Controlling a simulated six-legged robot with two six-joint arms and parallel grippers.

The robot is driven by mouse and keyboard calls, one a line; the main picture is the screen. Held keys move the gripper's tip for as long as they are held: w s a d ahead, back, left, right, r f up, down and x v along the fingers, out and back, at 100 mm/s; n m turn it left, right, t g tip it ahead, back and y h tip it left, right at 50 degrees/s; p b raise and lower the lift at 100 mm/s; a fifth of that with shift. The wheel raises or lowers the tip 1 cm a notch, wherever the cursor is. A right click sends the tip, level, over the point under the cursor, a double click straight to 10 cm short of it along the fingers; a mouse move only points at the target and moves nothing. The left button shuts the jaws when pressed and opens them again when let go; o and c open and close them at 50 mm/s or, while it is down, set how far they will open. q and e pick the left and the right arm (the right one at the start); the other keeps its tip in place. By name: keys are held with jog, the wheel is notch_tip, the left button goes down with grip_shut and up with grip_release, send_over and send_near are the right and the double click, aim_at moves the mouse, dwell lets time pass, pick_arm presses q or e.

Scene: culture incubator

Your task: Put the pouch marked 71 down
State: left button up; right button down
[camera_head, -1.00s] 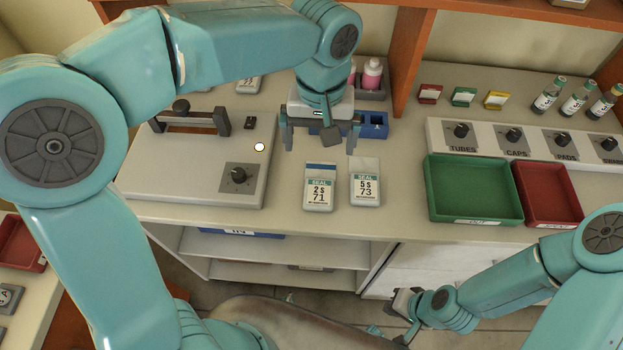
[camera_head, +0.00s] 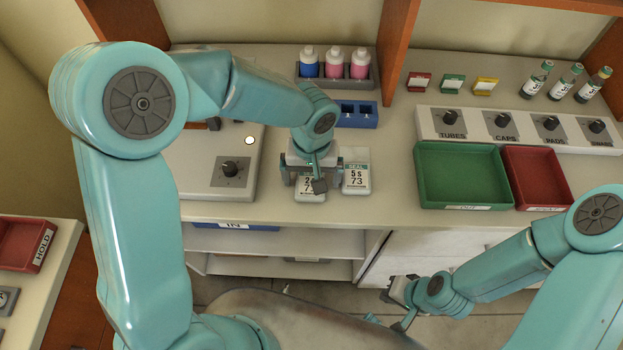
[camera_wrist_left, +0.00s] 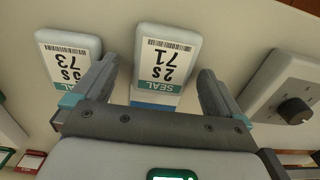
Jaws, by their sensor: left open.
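The pouch marked 71 (camera_head: 309,196) lies flat on the counter, partly hidden under my left gripper in the head view. In the left wrist view the same pouch (camera_wrist_left: 165,58) shows upside down, with its label clear. My left gripper (camera_head: 311,181) is open just over it. In the left wrist view the fingers of this gripper (camera_wrist_left: 157,75) stand on either side of the pouch, with a gap visible at each side. My right gripper (camera_head: 398,298) is low in front of the counter, apart from the pouches; its jaw opening is unclear.
The pouch marked 73 (camera_head: 356,179) lies close beside pouch 71. A grey box with a knob (camera_head: 230,169) is on its left. A blue holder (camera_head: 357,115) stands behind. A green tray (camera_head: 425,190) and a red tray (camera_head: 518,190) are to the right, with bare counter between.

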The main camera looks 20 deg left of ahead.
pick_arm(q)
jog(key=shift+s+a, duration=0.15)
jog(key=shift+s, duration=0.1)
jog(key=shift+w+f, duration=0.1)
jog(key=shift+w, duration=0.1)
jog(key=c, duration=1)
jog(key=shift+s, duration=0.15)
jog(key=shift+c, duration=1.2)
jog(key=shift+w+r, duration=0.2)
jog(key=shift+r, duration=0.45)
notch_tip(320, 180, up, 19)
jog(key=shift+s+p, duration=0.2)
jog(key=shift+p, duration=0.1)
